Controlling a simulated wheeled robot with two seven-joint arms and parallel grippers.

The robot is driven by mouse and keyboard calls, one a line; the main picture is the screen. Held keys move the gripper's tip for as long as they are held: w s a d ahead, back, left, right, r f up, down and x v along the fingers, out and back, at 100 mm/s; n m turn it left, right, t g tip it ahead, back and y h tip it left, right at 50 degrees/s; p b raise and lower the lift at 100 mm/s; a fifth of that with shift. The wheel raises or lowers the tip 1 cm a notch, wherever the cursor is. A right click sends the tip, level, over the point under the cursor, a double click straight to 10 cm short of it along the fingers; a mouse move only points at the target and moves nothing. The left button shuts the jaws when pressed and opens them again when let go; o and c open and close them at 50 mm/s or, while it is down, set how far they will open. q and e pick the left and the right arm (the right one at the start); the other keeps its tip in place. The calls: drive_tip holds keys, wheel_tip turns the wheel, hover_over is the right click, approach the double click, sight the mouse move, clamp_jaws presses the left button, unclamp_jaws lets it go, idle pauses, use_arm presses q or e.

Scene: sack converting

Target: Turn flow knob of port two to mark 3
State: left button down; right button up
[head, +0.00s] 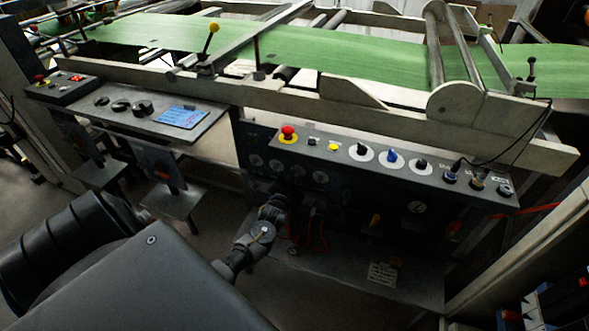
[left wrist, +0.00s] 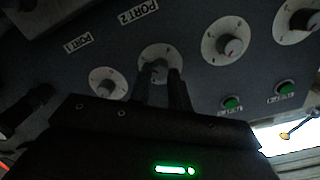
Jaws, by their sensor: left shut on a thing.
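The flow knob of port two (left wrist: 157,68) is a grey knob on a pale round dial, below the "PORT 2" label (left wrist: 138,12) in the left wrist view. My left gripper (left wrist: 163,82) is shut on this knob, with one finger on each side. The dial's marks and the knob's pointer are too dark and blurred to read. In the head view my left gripper (head: 278,203) is at the dark front face of the control console (head: 420,178), below its sloped top. My right gripper is in neither view.
The port one knob (left wrist: 107,82) is close to the left of the gripper. Larger dials (left wrist: 228,43) and green buttons (left wrist: 232,103) are to the right. A red emergency button (head: 289,132) sits on the console top. A grey shelf (head: 345,275) juts out below.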

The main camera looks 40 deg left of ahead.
use_arm(q)
drive_tip(key=c, duration=1.3)
unclamp_jaws()
drive_tip(key=shift+s+d, duration=0.15)
drive_tip(key=shift+s, duration=0.3)
drive_tip(key=p+v, duration=0.1)
drive_tip(key=v, duration=0.8)
drive_tip(key=shift+s, duration=0.35)
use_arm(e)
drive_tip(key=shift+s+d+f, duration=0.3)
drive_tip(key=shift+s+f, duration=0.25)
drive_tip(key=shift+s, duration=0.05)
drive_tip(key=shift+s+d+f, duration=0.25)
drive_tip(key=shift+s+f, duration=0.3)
use_arm(q)
drive_tip(key=shift+d, duration=0.15)
